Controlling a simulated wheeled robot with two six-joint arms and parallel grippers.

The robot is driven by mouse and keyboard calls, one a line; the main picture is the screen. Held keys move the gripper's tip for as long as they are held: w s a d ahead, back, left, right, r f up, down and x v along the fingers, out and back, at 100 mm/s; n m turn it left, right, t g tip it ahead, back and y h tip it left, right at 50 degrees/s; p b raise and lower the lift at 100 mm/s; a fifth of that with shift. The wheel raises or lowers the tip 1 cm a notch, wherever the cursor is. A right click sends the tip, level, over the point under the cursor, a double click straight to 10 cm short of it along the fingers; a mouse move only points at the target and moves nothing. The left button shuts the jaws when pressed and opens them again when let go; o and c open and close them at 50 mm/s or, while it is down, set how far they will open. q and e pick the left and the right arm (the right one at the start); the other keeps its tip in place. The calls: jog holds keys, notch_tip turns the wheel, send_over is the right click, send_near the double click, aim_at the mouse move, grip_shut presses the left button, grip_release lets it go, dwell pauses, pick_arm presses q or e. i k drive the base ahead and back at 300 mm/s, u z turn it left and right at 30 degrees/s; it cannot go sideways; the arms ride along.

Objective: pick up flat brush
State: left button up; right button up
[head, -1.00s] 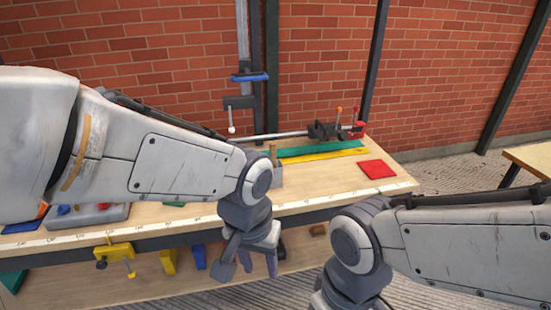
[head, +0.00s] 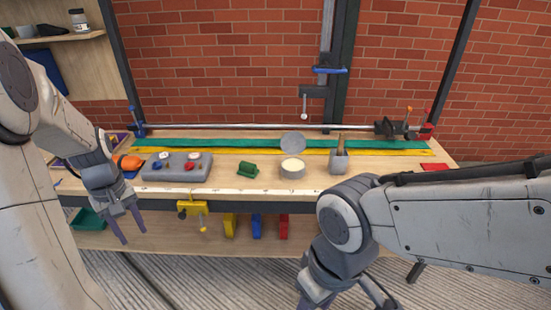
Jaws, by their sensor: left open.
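A grey holder (head: 339,162) stands on the bench right of centre. A brown, wooden-looking piece (head: 340,143) sticks up out of it; it may be the flat brush's handle, but I cannot tell, and its lower part is hidden. My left gripper (head: 130,228) is open and empty at the left, in front of the bench's front edge and well apart from the holder. My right gripper (head: 350,300) is low at the bottom edge, partly cut off and hidden by its own arm.
A yellow clamp (head: 193,209) hangs at the front edge. A lower shelf holds coloured pieces.

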aim_at(340, 146)
jog(key=u, duration=0.45)
jog(key=i, duration=0.95)
jog(key=z, duration=1.35)
jog(key=i, duration=0.7)
jog(key=z, duration=0.65)
